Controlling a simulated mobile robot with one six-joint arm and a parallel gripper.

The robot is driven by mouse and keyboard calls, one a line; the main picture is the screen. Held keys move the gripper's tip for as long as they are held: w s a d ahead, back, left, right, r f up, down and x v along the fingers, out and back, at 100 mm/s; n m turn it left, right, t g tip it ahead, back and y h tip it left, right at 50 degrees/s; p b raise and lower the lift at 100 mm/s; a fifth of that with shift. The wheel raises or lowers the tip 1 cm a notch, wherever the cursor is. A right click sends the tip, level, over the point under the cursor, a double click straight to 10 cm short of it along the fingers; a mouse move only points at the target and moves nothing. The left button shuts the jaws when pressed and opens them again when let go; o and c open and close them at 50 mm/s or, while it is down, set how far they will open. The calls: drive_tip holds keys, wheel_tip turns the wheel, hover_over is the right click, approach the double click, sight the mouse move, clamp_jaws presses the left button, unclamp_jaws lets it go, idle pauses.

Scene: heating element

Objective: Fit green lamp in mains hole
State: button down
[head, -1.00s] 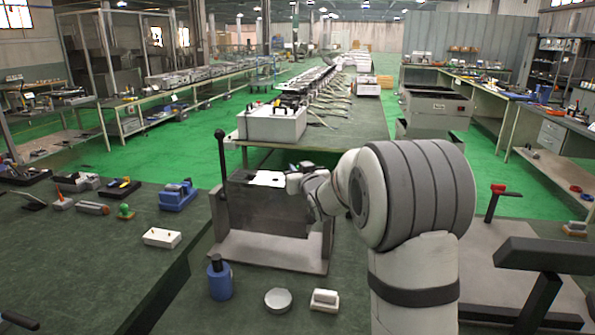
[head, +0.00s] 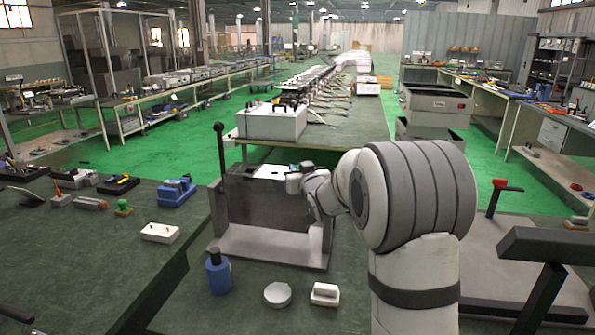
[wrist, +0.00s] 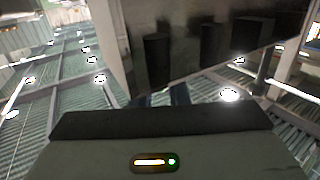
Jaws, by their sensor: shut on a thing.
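A grey box-like housing (head: 262,205) stands on the bench in the head view, with a light plate (head: 262,172) on its top. I cannot make out the mains hole. My gripper (head: 294,182) is at the right end of the housing's top, partly hidden by my arm. In the wrist view my gripper (wrist: 160,97) shows with its dark fingers close together in front of a dark panel (wrist: 180,45). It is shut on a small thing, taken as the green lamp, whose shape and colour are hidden.
A black-knobbed lever (head: 221,155) rises at the housing's left. A blue bottle (head: 218,273), a round grey disc (head: 277,295) and a white block (head: 324,295) stand in front. A white box (head: 160,232) and a green-knobbed item (head: 124,207) are on the left bench.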

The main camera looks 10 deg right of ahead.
drive_tip(key=shift+f, duration=0.15)
drive_tip(key=c, duration=1.3)
unclamp_jaws()
drive_tip(key=s, duration=0.2)
drive_tip(key=s+b, duration=0.1)
drive_tip(key=s, duration=0.2)
drive_tip(key=s+d, duration=0.1)
drive_tip(key=s, duration=0.1)
drive_tip(key=shift+s+r, duration=0.25)
drive_tip(key=shift+s, duration=0.15)
